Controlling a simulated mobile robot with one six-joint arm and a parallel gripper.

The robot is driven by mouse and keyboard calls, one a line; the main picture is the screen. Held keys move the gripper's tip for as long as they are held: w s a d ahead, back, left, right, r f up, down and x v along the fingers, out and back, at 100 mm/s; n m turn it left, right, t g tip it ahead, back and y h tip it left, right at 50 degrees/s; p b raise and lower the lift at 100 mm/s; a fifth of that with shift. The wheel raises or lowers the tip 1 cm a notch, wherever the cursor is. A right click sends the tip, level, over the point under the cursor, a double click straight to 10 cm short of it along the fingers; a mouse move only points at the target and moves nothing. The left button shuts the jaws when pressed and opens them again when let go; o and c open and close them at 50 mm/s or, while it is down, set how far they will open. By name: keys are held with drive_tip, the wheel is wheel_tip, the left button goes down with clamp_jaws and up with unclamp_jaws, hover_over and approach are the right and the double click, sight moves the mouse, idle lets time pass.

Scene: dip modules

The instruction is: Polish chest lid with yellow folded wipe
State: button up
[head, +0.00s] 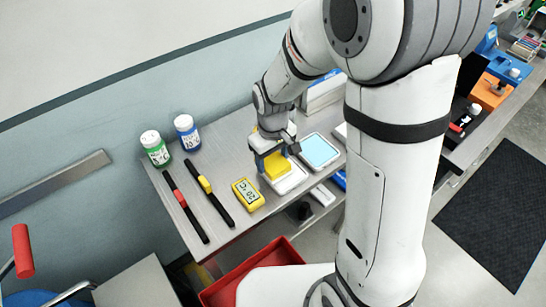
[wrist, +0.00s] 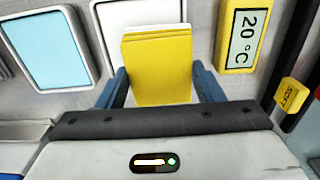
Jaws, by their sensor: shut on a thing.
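The yellow folded wipe (head: 277,166) is between the fingers of my gripper (head: 274,155), over a white tray (head: 291,184) on the metal table. In the wrist view the wipe (wrist: 157,68) fills the gap between the two blue fingers of my gripper (wrist: 160,80), and its far edge shows white. My gripper is shut on it. I cannot tell whether the wipe still touches the tray. No chest lid can be clearly made out. An orange box (head: 490,92) and a blue box (head: 487,40) stand far right, partly cut off or hidden.
A yellow "20 °C" display (head: 248,194) sits just left of the tray, and a light-blue pad tray (head: 319,151) to its right. A red bin (head: 262,262) is below. A dark mat (head: 500,215) lies right.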

sight(273, 161)
drive_tip(key=shift+r+p, duration=1.95)
drive_tip(key=shift+r, duration=1.2)
drive_tip(key=shift+f, duration=0.1)
